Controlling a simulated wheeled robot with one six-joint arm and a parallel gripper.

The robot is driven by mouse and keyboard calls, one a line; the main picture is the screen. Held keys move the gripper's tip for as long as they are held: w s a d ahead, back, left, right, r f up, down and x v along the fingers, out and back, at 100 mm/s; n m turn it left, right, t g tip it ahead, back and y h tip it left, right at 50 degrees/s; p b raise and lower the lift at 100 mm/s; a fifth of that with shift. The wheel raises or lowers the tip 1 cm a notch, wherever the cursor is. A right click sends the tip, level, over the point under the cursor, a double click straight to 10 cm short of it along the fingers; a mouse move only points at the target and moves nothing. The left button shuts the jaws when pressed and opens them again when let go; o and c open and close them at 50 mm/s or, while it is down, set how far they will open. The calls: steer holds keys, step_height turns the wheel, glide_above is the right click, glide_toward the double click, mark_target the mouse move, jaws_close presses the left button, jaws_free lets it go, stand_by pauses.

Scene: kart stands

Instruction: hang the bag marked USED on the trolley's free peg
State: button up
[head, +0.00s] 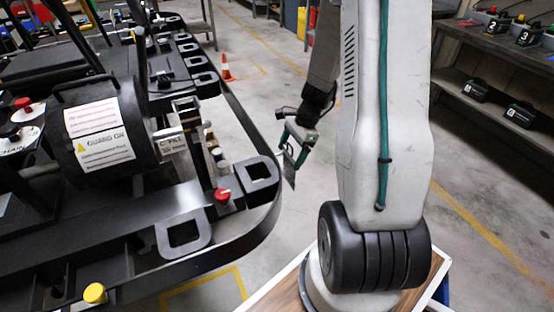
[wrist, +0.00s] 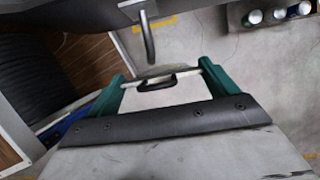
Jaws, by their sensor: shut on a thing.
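In the head view my gripper (head: 301,134) is small and partly seen, with teal fingers, to the right of the kart's curved black bumper. A thin grey, flat thing (head: 289,168) hangs below it. In the wrist view my gripper (wrist: 160,88) has its two teal fingers on either side of a pale thing (wrist: 180,94) with a black handle loop (wrist: 158,80), which it holds. I cannot read USED on it, so I cannot tell if it is the bag. A bent metal rod (wrist: 148,40) shows just beyond the handle; I cannot tell whether it is the trolley's peg.
The black kart bumper (head: 262,215) fills the left of the head view. An orange cone (head: 227,68) stands on the floor behind. A workbench (head: 490,80) with numbered black items is at the right.

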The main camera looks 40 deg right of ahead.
steer(key=shift+w+a, duration=0.15)
steer(key=shift+a, duration=0.4)
steer(key=a, duration=0.1)
steer(key=w+a, duration=0.1)
steer(key=a, duration=0.1)
steer(key=shift+a, duration=0.2)
steer(key=shift+d+f, duration=0.15)
steer(key=shift+f, duration=0.55)
